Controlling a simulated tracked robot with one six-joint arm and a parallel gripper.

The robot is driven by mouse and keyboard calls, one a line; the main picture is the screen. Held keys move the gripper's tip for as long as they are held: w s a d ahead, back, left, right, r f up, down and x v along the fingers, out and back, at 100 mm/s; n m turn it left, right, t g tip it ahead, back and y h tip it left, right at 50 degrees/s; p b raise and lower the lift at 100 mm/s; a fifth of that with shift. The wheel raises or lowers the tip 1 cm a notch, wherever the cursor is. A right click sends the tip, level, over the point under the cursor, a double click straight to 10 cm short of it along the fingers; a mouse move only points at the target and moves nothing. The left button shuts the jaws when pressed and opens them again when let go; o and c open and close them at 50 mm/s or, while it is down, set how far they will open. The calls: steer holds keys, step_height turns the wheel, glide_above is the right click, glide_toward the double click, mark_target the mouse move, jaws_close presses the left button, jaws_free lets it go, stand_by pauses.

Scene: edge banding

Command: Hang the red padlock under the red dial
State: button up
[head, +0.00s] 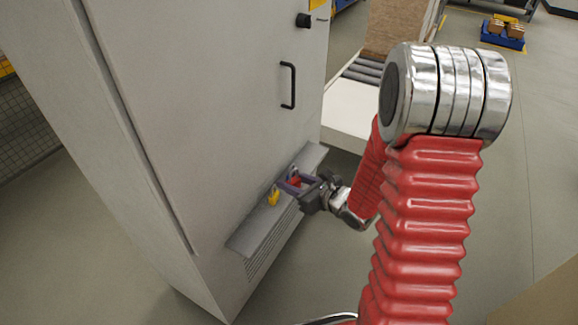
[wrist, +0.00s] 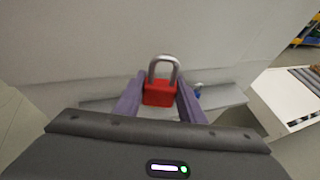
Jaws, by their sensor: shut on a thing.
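My gripper (head: 291,183) is at the grey shelf on the cabinet front, with its purple fingers shut on the red padlock (head: 295,181). In the wrist view the red padlock (wrist: 160,95) sits upright between the fingers (wrist: 160,97), its silver shackle pointing up and free. I cannot tell whether its underside touches the shelf. The red dial is not visible in either view; a black knob (head: 303,20) shows high on the cabinet.
The shelf (head: 262,223) juts from the cabinet (head: 215,120). A yellow padlock (head: 273,196) stands beside my gripper, and a blue item (wrist: 197,90) is on the shelf at right in the wrist view. A black handle (head: 288,86) sticks out above. A roller conveyor (head: 362,72) stands behind.

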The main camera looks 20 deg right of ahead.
steer(key=d+r+h, duration=0.1)
steer(key=d+r, duration=0.8)
steer(key=s+d+r+m+t+h, duration=0.1)
steer(key=s+d+r+m+h, duration=0.3)
steer(key=s+d+r, duration=1.3)
steer(key=d+r+m, duration=0.1)
steer(key=d+r, duration=0.2)
steer(key=d, duration=0.1)
steer(key=shift+r+t+h, duration=0.2)
steer(key=shift+t+h, duration=0.1)
steer(key=shift+s, duration=0.15)
